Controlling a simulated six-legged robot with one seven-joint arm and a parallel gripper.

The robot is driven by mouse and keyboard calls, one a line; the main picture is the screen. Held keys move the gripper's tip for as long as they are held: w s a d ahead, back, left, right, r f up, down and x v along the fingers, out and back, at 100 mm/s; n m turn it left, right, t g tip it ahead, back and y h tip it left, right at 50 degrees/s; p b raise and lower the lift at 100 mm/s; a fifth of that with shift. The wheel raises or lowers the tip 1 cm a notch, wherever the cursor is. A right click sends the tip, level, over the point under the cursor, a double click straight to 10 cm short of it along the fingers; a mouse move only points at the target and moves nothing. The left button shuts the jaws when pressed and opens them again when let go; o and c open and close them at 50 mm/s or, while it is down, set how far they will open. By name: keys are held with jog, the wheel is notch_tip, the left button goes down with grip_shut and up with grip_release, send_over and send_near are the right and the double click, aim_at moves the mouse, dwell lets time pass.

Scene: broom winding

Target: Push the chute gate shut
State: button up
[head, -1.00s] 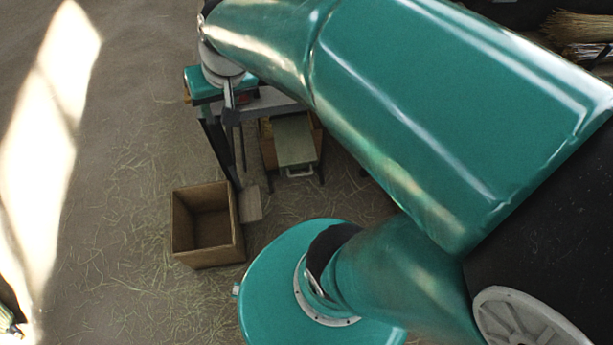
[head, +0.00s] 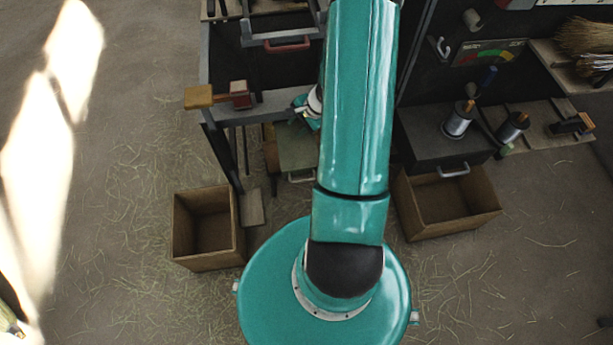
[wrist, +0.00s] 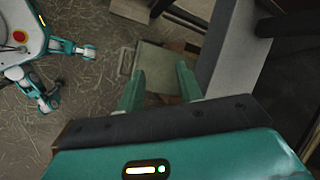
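A flat grey-green plate (head: 297,150) with a pale handle (head: 301,179) on its near edge sticks out from under the bench; it looks like the chute gate. In the wrist view the plate (wrist: 158,68) lies beyond my fingers, with its handle (wrist: 125,62) at the left. My gripper (wrist: 158,88) is open, its two teal fingers apart with nothing held between them. In the head view my gripper is mostly hidden by my arm, above the back of the plate. I cannot tell whether a finger touches it.
An open wooden box (head: 207,228) stands on the floor at left, another (head: 447,202) at right below a grey cabinet (head: 430,140). A wooden-handled lever (head: 199,97) juts left from the bench.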

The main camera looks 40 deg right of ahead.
aim_at(305, 179)
jog(key=s+d+f+m, duration=0.1)
jog(key=s+f+m, duration=0.3)
jog(key=f, duration=0.5)
jog(key=s+d+f+m, duration=0.2)
jog(key=s+f, duration=0.4)
jog(key=f, duration=0.2)
jog(key=x, duration=1.4)
grip_shut()
